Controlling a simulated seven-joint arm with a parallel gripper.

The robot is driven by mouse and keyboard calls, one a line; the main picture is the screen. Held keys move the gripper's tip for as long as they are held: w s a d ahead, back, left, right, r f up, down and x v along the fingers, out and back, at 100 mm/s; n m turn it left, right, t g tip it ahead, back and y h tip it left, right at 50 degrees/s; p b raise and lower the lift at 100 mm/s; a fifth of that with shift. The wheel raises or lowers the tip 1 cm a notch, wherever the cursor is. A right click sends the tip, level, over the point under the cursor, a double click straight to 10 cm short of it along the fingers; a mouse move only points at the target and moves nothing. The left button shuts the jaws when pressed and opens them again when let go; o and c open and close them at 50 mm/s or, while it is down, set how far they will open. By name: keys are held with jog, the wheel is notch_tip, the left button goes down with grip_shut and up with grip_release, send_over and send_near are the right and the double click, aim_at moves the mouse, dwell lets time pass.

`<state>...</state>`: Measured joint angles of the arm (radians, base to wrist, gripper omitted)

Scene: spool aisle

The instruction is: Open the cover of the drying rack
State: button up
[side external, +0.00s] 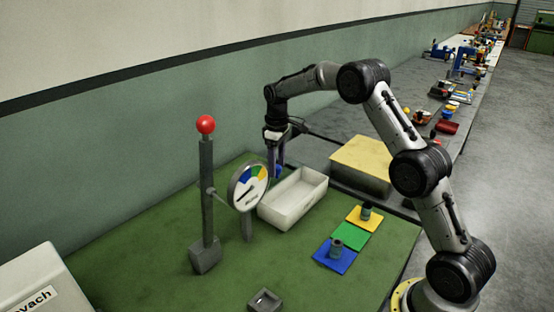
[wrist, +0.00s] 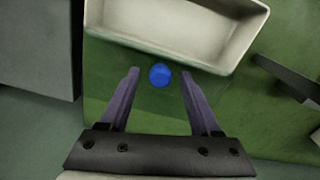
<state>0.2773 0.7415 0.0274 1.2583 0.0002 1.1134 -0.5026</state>
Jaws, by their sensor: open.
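My gripper (side external: 275,160) points down behind the white tray, near the green wall. Its two fingers are apart in the wrist view (wrist: 158,85). A round blue piece (wrist: 159,75) shows between the fingertips, with a gap to each finger. It also shows in the side view as a small blue spot (side external: 278,171) beside the fingers. I cannot tell its height or what it is attached to. No thing is clearly marked as the drying rack. A grey box with a flat yellow top (side external: 362,153) stands right of the tray, and its top looks closed.
The open white tray (side external: 291,210) is close to my gripper. A dial on a stand (side external: 248,186) and a grey post with a red ball (side external: 206,125) stand left of it. Yellow, green (side external: 350,236) and blue pads lie in front. The front left of the green mat is mostly clear.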

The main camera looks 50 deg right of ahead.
notch_tip(320, 180, up, 14)
dwell(0.5)
jog(key=shift+f, duration=0.1)
